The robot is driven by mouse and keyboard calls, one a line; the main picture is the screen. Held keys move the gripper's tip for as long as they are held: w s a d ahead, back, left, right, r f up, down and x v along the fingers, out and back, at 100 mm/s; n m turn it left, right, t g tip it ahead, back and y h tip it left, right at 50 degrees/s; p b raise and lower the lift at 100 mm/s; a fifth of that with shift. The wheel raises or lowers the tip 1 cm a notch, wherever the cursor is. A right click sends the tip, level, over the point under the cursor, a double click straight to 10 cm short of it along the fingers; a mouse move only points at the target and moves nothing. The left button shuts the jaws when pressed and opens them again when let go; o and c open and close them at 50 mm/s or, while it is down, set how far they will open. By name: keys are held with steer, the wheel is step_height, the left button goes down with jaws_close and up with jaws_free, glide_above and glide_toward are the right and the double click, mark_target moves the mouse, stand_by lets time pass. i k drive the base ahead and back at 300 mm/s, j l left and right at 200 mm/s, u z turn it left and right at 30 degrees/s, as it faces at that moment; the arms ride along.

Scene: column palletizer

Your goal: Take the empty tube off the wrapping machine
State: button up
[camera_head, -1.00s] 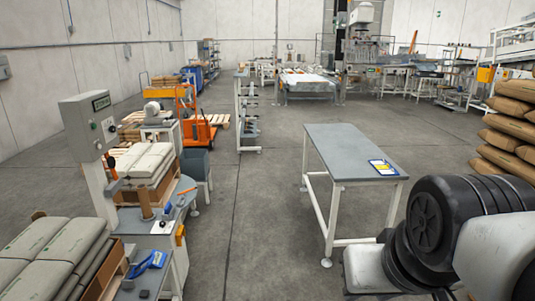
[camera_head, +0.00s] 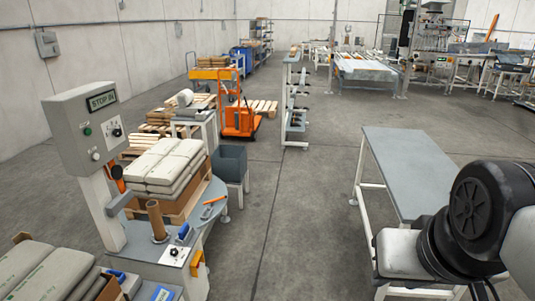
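The wrapping machine (camera_head: 178,262) stands at the left, with a grey control box (camera_head: 84,125) on a post and a round turntable (camera_head: 213,190). A brown cardboard tube (camera_head: 156,219) stands upright on the machine's near part, in front of the stacked sacks; no film shows around it. The sacks (camera_head: 168,160) lie on the turntable in a tan carton or on a tan base. My arm shows at the lower right as a black joint and pale links. My gripper is not in view.
A grey-topped table (camera_head: 408,165) stands at the right, beside my arm. More sacks (camera_head: 40,272) are at the lower left. A grey bin (camera_head: 231,163) stands behind the turntable, and an orange pallet truck (camera_head: 239,118) is farther back. The floor between machine and table is clear.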

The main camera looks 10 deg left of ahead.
mark_target(152, 206)
steer(key=i+u, duration=0.1)
steer(key=i, duration=0.7)
steer(key=i+l+u, duration=0.15)
steer(key=i, duration=0.6)
steer(key=i+u, duration=0.65)
steer(key=u, duration=0.25)
steer(key=i+l+u, duration=0.2)
steer(key=u, duration=0.25)
steer(key=i+l+u, duration=0.1)
steer(key=i+u, duration=0.2)
steer(key=u, duration=0.15)
steer(key=i+l+u, duration=0.15)
steer(key=u, duration=0.3)
steer(key=i+l+u, duration=0.3)
steer(key=u, duration=0.15)
steer(key=i+l+u, duration=0.3)
steer(key=l+u, duration=0.15)
